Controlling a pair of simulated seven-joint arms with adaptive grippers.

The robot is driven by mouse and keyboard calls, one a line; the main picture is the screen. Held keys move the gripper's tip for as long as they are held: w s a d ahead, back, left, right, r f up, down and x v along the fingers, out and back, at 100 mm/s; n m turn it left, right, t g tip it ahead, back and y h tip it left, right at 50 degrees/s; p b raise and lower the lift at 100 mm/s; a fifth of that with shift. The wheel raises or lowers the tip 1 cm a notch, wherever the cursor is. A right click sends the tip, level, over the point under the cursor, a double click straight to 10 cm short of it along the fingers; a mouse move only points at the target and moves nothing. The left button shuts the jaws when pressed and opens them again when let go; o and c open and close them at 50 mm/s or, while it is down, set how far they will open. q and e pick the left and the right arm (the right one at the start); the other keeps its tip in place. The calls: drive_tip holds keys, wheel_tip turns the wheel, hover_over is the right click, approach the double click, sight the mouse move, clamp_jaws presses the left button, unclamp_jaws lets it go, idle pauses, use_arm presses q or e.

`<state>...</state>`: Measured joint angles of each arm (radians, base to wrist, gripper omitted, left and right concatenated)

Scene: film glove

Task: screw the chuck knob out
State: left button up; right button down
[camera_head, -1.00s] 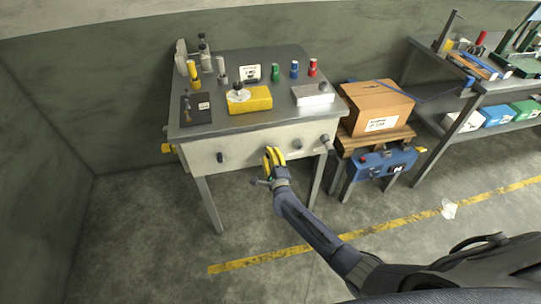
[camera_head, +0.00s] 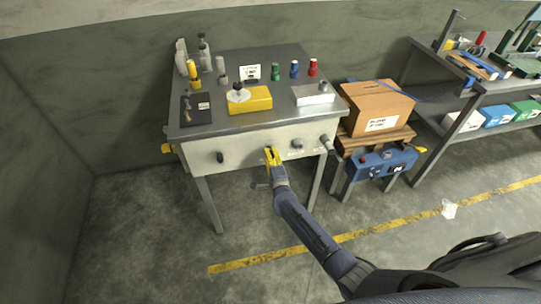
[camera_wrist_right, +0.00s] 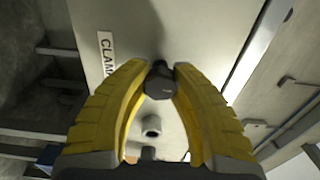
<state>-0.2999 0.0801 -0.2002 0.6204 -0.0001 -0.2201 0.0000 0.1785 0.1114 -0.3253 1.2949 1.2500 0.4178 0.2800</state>
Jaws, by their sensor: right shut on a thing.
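A dark, faceted knob (camera_wrist_right: 160,80) sits on the pale front panel (camera_head: 245,148) of the workbench. My right gripper (camera_head: 270,152) is at this panel. In the right wrist view, its yellow fingertips (camera_wrist_right: 160,72) are shut on the knob from both sides. A white label (camera_wrist_right: 106,52) beside it starts with "CLAM"; the left finger hides the rest. I cannot tell from the label whether this is the chuck knob. Another dark knob (camera_head: 220,157) is at the panel's left, and a grey one (camera_head: 297,144) is right of my gripper. My left gripper is not in view.
On the bench top are a yellow block (camera_head: 255,101), a white box (camera_head: 313,94), a dark mat (camera_head: 196,118) and several small bottles. A cardboard box (camera_head: 378,106) and a blue case (camera_head: 386,162) stand close on the right.

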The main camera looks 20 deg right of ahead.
drive_tip(key=shift+a, duration=0.1)
drive_tip(key=c, duration=1)
unclamp_jaws()
drive_tip(key=s, duration=1.2)
drive_tip(key=shift+a, duration=0.3)
